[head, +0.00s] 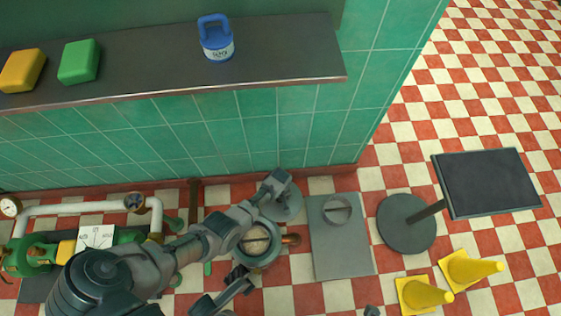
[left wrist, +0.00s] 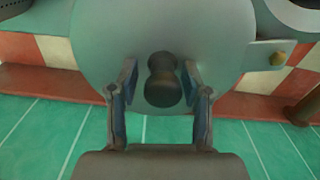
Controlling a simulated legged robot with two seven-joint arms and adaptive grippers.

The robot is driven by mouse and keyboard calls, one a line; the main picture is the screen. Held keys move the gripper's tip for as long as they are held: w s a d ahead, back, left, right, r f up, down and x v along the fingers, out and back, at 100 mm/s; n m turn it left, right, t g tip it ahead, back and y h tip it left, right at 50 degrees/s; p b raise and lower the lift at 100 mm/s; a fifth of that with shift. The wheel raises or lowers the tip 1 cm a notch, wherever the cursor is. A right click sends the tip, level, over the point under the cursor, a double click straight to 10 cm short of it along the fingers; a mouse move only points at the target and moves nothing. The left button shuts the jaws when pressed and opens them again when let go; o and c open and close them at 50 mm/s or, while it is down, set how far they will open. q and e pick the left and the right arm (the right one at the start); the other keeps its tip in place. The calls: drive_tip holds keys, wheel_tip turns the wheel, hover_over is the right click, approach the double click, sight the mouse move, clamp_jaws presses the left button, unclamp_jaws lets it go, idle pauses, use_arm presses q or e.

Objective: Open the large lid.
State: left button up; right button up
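The kettle's round top is uncovered and shows a pale brownish inside. In the left wrist view the lid (left wrist: 165,40) fills the upper middle, with its dark knob (left wrist: 162,82) towards me. My left gripper (head: 279,180) is at the lid. Its fingers (left wrist: 162,90) are apart on either side of the knob, with a visible gap on each side. A dark jointed part (head: 236,287) at the bottom may be my right gripper; its fingers are unclear.
A grey plate with a round fitting (head: 338,210) lies right of the kettle. Green and white pipework (head: 80,212) stands at left. A shelf (head: 150,75) overhangs the tiled wall.

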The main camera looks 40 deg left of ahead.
use_arm(q)
drive_tip(key=shift+r, duration=0.25)
wheel_tip(320, 180, up, 11)
drive_tip(key=shift+r, duration=0.15)
idle(0.8)
